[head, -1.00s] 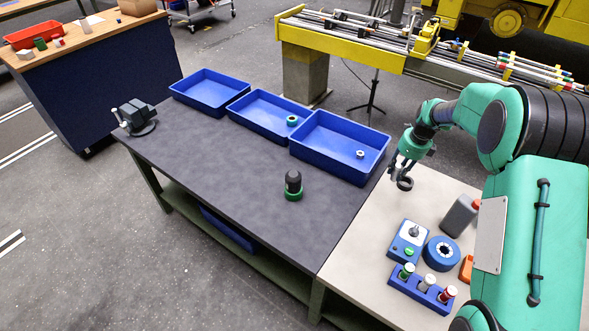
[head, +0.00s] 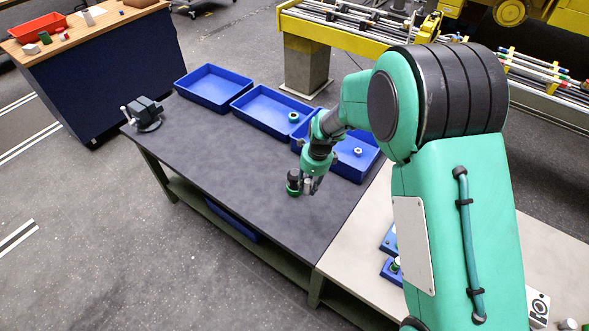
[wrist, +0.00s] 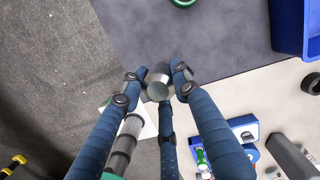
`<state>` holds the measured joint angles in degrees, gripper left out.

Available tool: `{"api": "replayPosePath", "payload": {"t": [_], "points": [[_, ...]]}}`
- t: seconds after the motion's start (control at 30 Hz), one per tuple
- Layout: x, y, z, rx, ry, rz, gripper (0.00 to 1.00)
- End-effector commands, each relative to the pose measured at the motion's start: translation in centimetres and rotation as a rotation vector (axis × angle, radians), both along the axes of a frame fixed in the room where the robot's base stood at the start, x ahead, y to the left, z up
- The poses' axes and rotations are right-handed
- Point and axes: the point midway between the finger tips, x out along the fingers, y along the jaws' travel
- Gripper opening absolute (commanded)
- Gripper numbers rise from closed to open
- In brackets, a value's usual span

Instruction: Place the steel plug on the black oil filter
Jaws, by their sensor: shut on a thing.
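The black oil filter (head: 294,178) stands upright on the dark table with a green ring (head: 293,192) around its base. In the wrist view only part of a green ring (wrist: 183,2) shows at the top edge. My gripper (head: 309,188) is just right of the filter in the head view, above the dark table. In the wrist view my gripper (wrist: 160,74) is shut on the steel plug (wrist: 158,90), a shiny grey round piece between the fingertips. The plug is apart from the filter in the wrist view. In the head view it is small and partly hidden by the fingers.
Three blue bins (head: 213,88) line the back of the dark table (head: 225,150); my arm partly hides the right one. A vise (head: 145,112) stands at the far left corner. A black ring (wrist: 312,83) lies on the pale table. The dark table's middle is clear.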

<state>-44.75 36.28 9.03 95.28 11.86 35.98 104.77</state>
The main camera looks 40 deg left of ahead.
Motion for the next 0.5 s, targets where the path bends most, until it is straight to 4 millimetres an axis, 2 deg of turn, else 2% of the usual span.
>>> {"api": "replayPosePath", "payload": {"t": [0.17, 0.5], "points": [[-1.6, 0.7, 0.4, 0.000, -0.002, 0.029, 0.00], [-1.7, 0.7, 0.3, 0.000, -0.001, 0.031, 0.00]]}}
